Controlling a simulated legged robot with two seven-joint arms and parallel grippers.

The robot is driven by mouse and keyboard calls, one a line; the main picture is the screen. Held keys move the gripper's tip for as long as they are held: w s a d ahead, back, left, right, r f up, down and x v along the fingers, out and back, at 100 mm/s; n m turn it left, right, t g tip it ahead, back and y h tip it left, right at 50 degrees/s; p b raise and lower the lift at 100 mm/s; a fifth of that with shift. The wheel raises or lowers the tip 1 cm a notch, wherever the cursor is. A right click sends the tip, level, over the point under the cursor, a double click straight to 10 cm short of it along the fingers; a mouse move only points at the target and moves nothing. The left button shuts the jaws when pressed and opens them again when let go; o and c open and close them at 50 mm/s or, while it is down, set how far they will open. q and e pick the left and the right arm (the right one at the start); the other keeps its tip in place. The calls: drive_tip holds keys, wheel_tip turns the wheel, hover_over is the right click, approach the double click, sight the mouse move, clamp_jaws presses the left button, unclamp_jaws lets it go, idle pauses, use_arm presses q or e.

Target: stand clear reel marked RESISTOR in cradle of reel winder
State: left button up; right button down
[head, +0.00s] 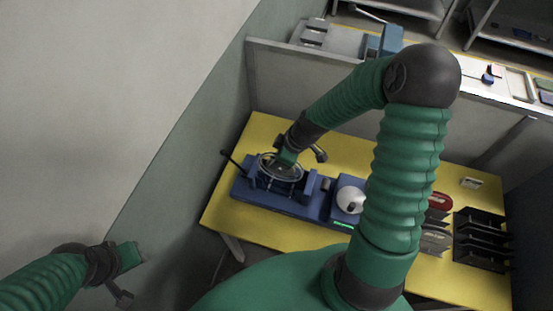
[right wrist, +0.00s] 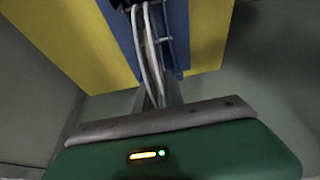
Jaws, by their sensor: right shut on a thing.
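The clear reel (head: 268,163) is at the cradle end of the blue reel winder (head: 298,207), on the yellow table. My right gripper (head: 285,165) is shut on the reel from above. In the right wrist view the reel (right wrist: 150,45) shows edge-on as two pale rims between the grey fingers, over the blue winder (right wrist: 177,25). Whether it rests fully in the cradle is hidden. The RESISTOR marking cannot be read. My left gripper (head: 132,256) is far left, away from the table, and its jaws are too unclear to judge.
A white round part (head: 350,199) sits on the winder's right half. Black racks (head: 480,238) and a red item (head: 440,202) stand at the table's right. A grey partition (head: 300,80) runs behind the yellow table (head: 345,150). A wall is at left.

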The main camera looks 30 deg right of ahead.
drive_tip(key=shift+d+f+b, duration=0.25)
drive_tip(key=shift+f+b, duration=0.05)
drive_tip(key=shift+f, duration=0.2)
drive_tip(key=shift+d+f+b, duration=0.2)
drive_tip(key=shift+f+b, duration=0.1)
drive_tip(key=shift+f, duration=0.15)
drive_tip(key=shift+a+f+b, duration=0.1)
drive_tip(key=shift+f+b, duration=0.3)
drive_tip(key=shift+f, duration=0.05)
drive_tip(key=shift+f, duration=0.2)
drive_tip(key=shift+f+b, duration=0.75)
drive_tip(key=c, duration=1.3)
unclamp_jaws()
drive_tip(key=shift+c, duration=0.2)
